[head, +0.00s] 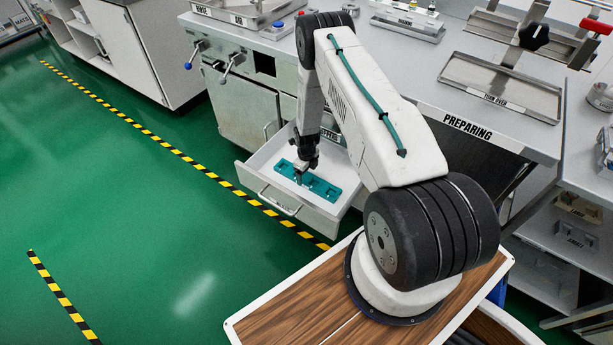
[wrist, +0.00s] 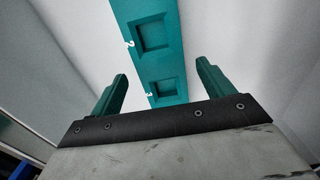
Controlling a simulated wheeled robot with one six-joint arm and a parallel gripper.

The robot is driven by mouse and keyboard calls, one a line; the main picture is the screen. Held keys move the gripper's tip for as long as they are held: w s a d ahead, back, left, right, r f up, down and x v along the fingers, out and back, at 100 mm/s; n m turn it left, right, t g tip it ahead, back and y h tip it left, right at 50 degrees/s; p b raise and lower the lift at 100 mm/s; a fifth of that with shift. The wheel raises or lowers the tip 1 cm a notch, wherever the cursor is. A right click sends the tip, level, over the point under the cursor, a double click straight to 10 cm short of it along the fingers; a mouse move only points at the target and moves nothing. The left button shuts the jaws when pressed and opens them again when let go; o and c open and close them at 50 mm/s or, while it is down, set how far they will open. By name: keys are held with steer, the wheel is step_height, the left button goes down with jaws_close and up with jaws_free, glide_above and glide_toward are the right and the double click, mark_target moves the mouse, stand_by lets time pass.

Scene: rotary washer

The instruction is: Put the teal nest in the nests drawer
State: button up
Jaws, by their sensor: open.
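The teal nest (head: 318,186) is a flat teal bar with square recesses. It lies inside the open white drawer (head: 260,184) in the head view. In the wrist view the nest (wrist: 165,60) runs up from between the jaws, over the pale drawer floor (wrist: 215,40). My gripper (head: 301,176) is over the nest in the head view. In the wrist view my gripper (wrist: 161,80) is open, with its two teal fingers apart on either side of the nest. A gap shows between each finger and the nest. The exact height over the nest is hard to tell.
The drawer stands out from the cabinet (head: 245,112) under the worktop. The PREPARING counter (head: 465,125) and a turn-over tray (head: 500,88) are on the right. The green floor (head: 130,210) left of the drawer is clear.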

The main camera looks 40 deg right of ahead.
step_height(320, 180, up, 10)
step_height(320, 180, up, 16)
steer(key=n, duration=0.5)
glide_above(306, 178)
steer(key=w+a, duration=0.2)
steer(key=a, duration=0.1)
steer(key=s+a+r+n, duration=0.3)
steer(key=r+n, duration=0.1)
steer(key=r, duration=0.6)
steer(key=s+a+r+n, duration=0.2)
steer(key=a+r+n, duration=0.15)
steer(key=r, duration=0.65)
steer(key=s+a+r+n+t, duration=0.1)
steer(key=s+a+r+n, duration=0.2)
steer(key=s+r+n, duration=0.3)
steer(key=s+a+r+n, duration=0.3)
steer(key=s+r+n, duration=0.1)
steer(key=s+r, duration=0.45)
steer(key=s+a+r+n, duration=0.1)
steer(key=s+n, duration=0.3)
steer(key=s, duration=0.5)
steer(key=s+a+r+n, duration=0.2)
steer(key=s+n, duration=0.3)
steer(key=s, duration=0.3)
steer(key=shift+s+a+r, duration=0.2)
steer(key=shift+s+r, duration=0.15)
steer(key=shift+r, duration=0.3)
steer(key=shift+n, duration=0.25)
